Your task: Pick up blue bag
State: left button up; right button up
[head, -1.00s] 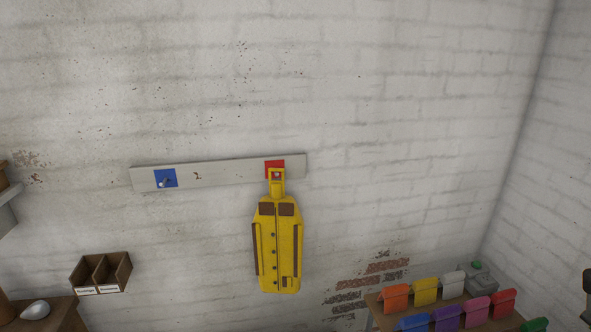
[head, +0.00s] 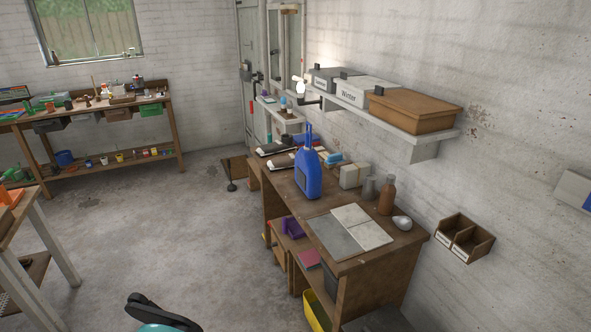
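A blue bag (head: 308,174) with an upright loop at its top stands on the wooden desk (head: 345,262) along the right wall. It is upright, near the desk's front left edge, and nothing covers it. Neither of my grippers shows in the head view.
An open book (head: 362,228), a brown bottle (head: 387,196), a grey box (head: 352,176) and a white rounded thing (head: 402,223) share the desk. A shelf (head: 440,134) with boxes hangs above. A black and teal object (head: 160,312) is cut off below. Floor (head: 170,235) left of the desk is clear.

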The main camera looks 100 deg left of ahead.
aim_at(308, 172)
jog(key=u, duration=3.6)
jog(key=i+j+u, duration=0.15)
jog(key=i+u, duration=0.15)
jog(key=i, duration=0.2)
jog(key=i+u, duration=0.25)
jog(key=i, duration=2.7)
jog(key=i+z, duration=0.45)
jog(key=i+j+z, duration=0.25)
jog(key=z, duration=0.2)
jog(key=i+j+z, duration=0.3)
jog(key=z, duration=0.15)
